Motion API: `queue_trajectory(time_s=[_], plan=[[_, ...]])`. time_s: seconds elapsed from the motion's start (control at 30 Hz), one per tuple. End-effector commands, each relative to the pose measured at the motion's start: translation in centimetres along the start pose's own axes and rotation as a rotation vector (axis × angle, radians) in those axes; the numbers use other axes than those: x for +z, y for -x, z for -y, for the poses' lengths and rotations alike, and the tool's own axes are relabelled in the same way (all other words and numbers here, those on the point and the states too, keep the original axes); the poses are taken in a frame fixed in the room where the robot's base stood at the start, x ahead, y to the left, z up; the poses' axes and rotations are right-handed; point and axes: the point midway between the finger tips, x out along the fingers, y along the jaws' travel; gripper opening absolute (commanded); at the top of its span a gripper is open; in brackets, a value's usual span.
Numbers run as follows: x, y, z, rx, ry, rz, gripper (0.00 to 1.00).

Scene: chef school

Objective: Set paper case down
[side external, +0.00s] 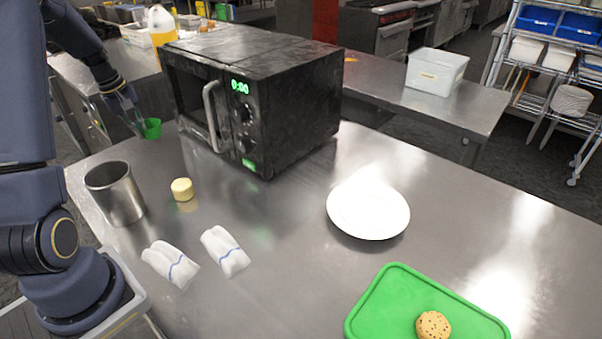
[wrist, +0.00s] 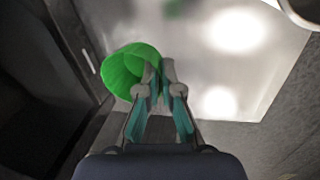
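The paper case is a small green cup (side external: 151,128), seen near the left front corner of the microwave in the side view. It also shows large in the wrist view (wrist: 122,72), with its opening toward the camera. My gripper (side external: 137,120) is at its left side. In the wrist view my gripper's fingertips (wrist: 158,72) are close together, with the case's right wall at the left fingertip and apparently between them. The case appears held above the metal table's far left edge; its exact height is hard to tell.
A black microwave (side external: 260,95) stands right of the case. A metal cup (side external: 115,195), yellow cylinder (side external: 182,189), two folded cloths (side external: 225,250), white plate (side external: 368,210) and green board (side external: 390,300) with a cookie (side external: 433,325) are on the table. The table's middle is clear.

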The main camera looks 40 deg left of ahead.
Motion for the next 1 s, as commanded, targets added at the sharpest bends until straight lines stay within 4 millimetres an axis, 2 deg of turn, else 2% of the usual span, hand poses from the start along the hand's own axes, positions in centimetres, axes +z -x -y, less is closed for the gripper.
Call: queue_trajectory(time_s=[0.2,0.4,0.67,0.9,1.0], plan=[[-4.4,-3.8,-3.5,-0.001,-0.002,0.002,0.00],[-6.5,-7.9,-4.8,-0.001,-0.002,0.002,0.00],[-7.6,-9.7,-5.5,0.000,-0.002,0.001,0.00],[-7.7,-12.8,-4.9,0.000,-0.002,0.002,0.00],[-7.7,-12.9,-4.9,0.001,-0.002,0.000,0.00]])
